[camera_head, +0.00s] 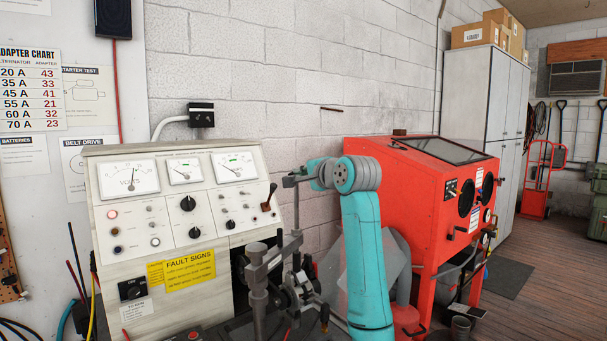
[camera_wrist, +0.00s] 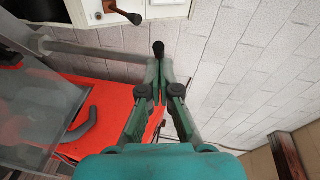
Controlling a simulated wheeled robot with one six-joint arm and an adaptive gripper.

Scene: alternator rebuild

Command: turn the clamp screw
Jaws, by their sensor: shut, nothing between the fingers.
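A grey metal clamp stand (camera_head: 258,292) stands before the test bench in the head view, with dark parts beside it. A thin upright rod (camera_head: 297,208) rises there to just under my gripper (camera_head: 291,181); I cannot tell for sure that it is the clamp screw. In the wrist view my gripper (camera_wrist: 160,58) has its green fingers together with nothing between them. A grey bar (camera_wrist: 95,50) runs from the left to close beside the fingertips; touching or apart is unclear.
A red blast cabinet (camera_head: 412,195) stands at right, with a clear grey sheet (camera_head: 392,262) near my arm. A block wall lies behind.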

